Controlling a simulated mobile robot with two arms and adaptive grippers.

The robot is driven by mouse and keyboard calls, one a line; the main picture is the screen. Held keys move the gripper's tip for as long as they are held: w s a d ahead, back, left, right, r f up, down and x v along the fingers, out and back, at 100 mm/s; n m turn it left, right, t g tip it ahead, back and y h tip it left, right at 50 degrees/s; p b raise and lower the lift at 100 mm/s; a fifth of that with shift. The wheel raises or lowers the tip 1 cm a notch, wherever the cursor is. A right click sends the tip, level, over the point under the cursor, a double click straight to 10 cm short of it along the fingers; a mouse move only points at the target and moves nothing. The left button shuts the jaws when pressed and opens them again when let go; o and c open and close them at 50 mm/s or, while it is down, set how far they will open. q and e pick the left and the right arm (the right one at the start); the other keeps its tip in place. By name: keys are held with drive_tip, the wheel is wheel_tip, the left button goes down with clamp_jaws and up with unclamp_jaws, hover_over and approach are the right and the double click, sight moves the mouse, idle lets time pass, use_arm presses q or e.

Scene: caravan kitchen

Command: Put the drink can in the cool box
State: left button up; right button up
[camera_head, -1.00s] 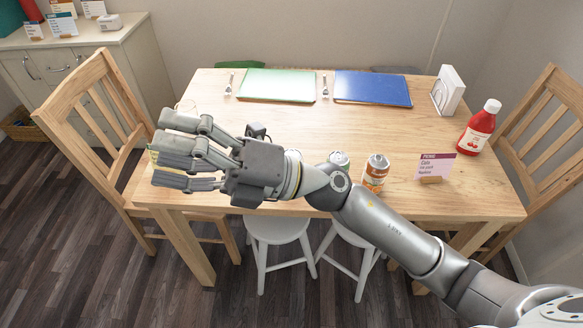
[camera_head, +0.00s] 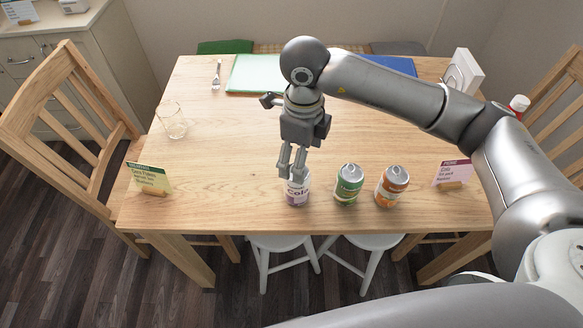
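A drink can with a white and purple label reading "Cola" (camera_head: 297,192) stands upright near the front edge of the table. Beside it to the right stand a green can (camera_head: 348,184) and an orange can (camera_head: 391,186). My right gripper (camera_head: 292,173) points down at the cola can, its fingers covering the can's top. I cannot tell whether the fingers are closed on it. My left gripper is not in view. No cool box shows in this view.
A clear glass (camera_head: 172,121) and a breakfast card (camera_head: 149,178) are on the left of the wooden table (camera_head: 225,165). A picnic card (camera_head: 453,173) and partly hidden red bottle (camera_head: 517,105) are on the right. Chairs flank the table; the table's left middle is clear.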

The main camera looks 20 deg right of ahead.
sight(297, 185)
drive_tip(key=f, duration=0.2)
drive_tip(key=s+f, duration=0.1)
drive_tip(key=f, duration=0.1)
drive_tip(key=shift+f, duration=0.25)
drive_tip(key=shift+w+a+f, duration=0.1)
drive_tip(key=shift+f, duration=0.2)
drive_tip(key=f, duration=0.1)
drive_tip(key=f+p, duration=0.1)
drive_tip(key=f, duration=0.2)
drive_tip(key=shift+a+f+p, duration=0.15)
drive_tip(key=shift+a+p, duration=0.15)
drive_tip(key=shift+a, duration=0.05)
drive_tip(key=shift+f, duration=0.3)
drive_tip(key=shift+c, duration=0.4)
drive_tip(key=c, duration=1.2)
drive_tip(key=shift+c, duration=0.8)
drive_tip(key=shift+r, duration=0.2)
